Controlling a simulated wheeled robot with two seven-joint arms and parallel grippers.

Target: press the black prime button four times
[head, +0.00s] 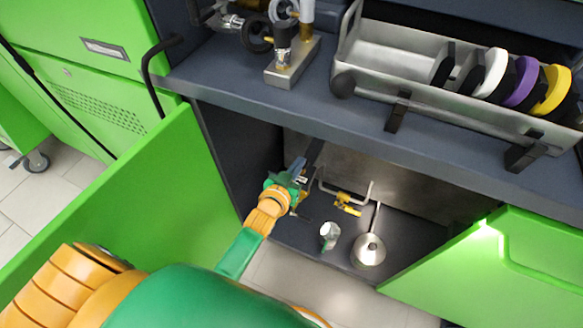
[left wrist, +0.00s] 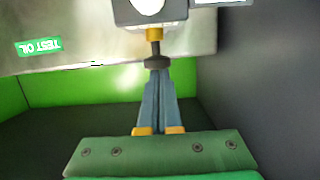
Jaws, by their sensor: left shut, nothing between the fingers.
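My left gripper (head: 302,170) reaches into the open cabinet under the bench. In the left wrist view its two fingers (left wrist: 158,82) are together and empty. A black round button (left wrist: 157,62) on a short stem sits right at the fingertips, below a gold collar and a grey block (left wrist: 150,12). The tips look to meet or nearly meet the button; I cannot tell whether it is pressed in. In the head view the button is hidden by my gripper. My right gripper is not in view.
Green cabinet doors stand open at left (head: 150,200) and right (head: 500,260). A yellow-handled valve (head: 347,204), a small metal cup (head: 329,235) and a funnel (head: 369,250) are in the cabinet. A metal tray (head: 390,50) with discs is on the bench.

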